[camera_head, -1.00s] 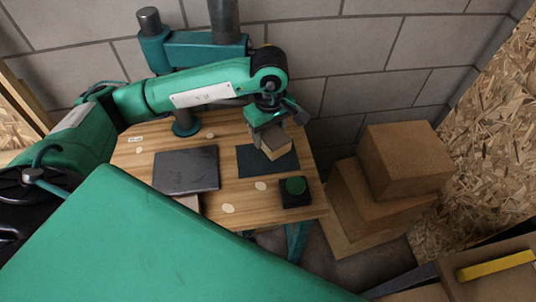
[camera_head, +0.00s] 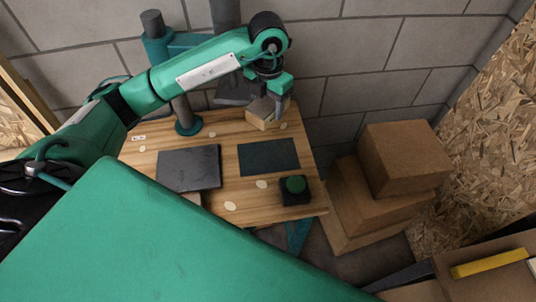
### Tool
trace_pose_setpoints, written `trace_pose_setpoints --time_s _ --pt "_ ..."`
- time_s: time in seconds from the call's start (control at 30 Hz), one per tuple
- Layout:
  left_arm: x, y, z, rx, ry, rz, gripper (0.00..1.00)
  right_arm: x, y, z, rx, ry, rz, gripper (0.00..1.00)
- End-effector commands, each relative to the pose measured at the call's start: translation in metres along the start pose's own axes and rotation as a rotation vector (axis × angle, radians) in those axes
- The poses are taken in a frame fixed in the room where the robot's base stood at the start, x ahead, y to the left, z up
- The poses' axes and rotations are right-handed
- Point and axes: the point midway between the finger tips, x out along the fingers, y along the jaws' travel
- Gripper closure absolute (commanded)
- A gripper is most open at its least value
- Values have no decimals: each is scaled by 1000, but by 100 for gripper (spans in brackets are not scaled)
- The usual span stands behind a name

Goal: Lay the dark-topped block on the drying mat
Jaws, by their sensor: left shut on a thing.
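The dark-topped block (camera_head: 262,119) has a dark grey top and pale wooden sides. It is at the back right of the wooden table, behind the mat and apart from it. My left gripper (camera_head: 270,101) is shut on the block from above and partly hides its top. I cannot tell whether the block touches the table. The drying mat (camera_head: 268,157), a flat dark teal rectangle, lies bare on the table in front of the block. My right gripper is not in view.
A dark grey plate (camera_head: 188,168) lies left of the mat. A black box with a green button (camera_head: 295,187) stands at the table's front right. Pale ovals dot the wooden table (camera_head: 235,185). A post stands at its back. Cardboard boxes (camera_head: 402,160) are stacked to the right.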

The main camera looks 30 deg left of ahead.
Motion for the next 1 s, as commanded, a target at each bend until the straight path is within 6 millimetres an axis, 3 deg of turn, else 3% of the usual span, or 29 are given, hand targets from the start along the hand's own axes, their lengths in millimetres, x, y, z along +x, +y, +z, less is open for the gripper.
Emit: trace_pose_setpoints --time_s 0.17,0.7,1.0 --pt "11 1 0 -52 5 -2 76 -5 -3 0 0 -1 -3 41" --pt "141 1 0 -50 3 -1 76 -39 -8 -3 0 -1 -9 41" --pt "173 1 0 -49 4 0 76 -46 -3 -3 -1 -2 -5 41"
